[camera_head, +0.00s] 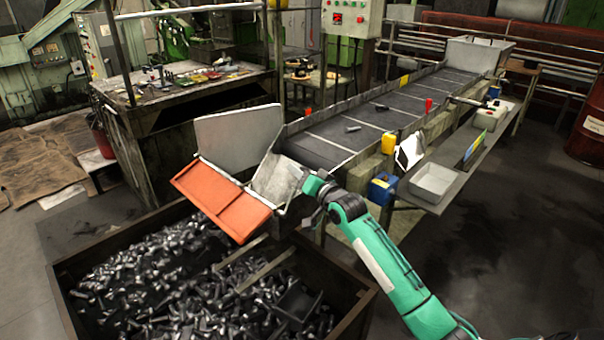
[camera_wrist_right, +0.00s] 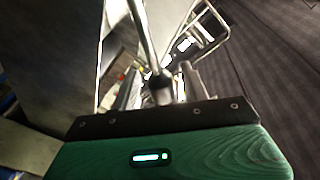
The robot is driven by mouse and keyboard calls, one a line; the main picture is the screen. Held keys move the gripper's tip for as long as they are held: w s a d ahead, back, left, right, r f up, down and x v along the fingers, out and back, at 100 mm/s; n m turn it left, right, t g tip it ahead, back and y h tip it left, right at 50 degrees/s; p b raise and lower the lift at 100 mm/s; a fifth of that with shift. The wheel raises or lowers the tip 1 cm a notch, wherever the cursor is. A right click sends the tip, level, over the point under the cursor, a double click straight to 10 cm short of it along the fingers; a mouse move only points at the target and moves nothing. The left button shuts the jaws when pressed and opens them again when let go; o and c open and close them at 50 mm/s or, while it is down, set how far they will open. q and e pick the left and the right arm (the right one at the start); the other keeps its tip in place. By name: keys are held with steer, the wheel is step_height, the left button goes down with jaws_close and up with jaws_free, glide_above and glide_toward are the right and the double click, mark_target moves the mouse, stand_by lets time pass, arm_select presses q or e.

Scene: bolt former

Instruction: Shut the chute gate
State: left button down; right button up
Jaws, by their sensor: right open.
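The orange chute gate (camera_head: 222,200) slopes out from the chute mouth (camera_head: 275,182) over the bolt bin, at the near end of the conveyor. My right gripper (camera_head: 308,190) is at the right side of the chute, just right of the gate. In the right wrist view, its two fingers (camera_wrist_right: 158,85) are apart, and a thin metal rod with a dark end (camera_wrist_right: 161,88) shows between or in front of them. I cannot tell if they touch the rod. My left gripper is not in view.
The bin (camera_head: 360,312) below is heaped with bolts. A side shelf (camera_head: 462,168) holds a grey tray (camera_head: 434,183). A cluttered workbench (camera_head: 150,108) stands at the left.

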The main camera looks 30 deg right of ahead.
jaws_close()
steer(key=shift+a+r, duration=0.1)
steer(key=shift+s+a+r+n+p, duration=0.2)
steer(key=shift+a+r+n+p, duration=0.2)
steer(key=shift+a+n, duration=0.25)
steer(key=s+a+n+t+y+b, duration=0.1)
steer(key=s+a+n+y, duration=0.2)
steer(key=a+n, duration=1)
steer(key=shift+s+f+n+t, duration=0.3)
steer(key=shift+s+f+n, duration=0.15)
steer(key=shift+s+n, duration=0.35)
steer(key=shift+f, duration=0.1)
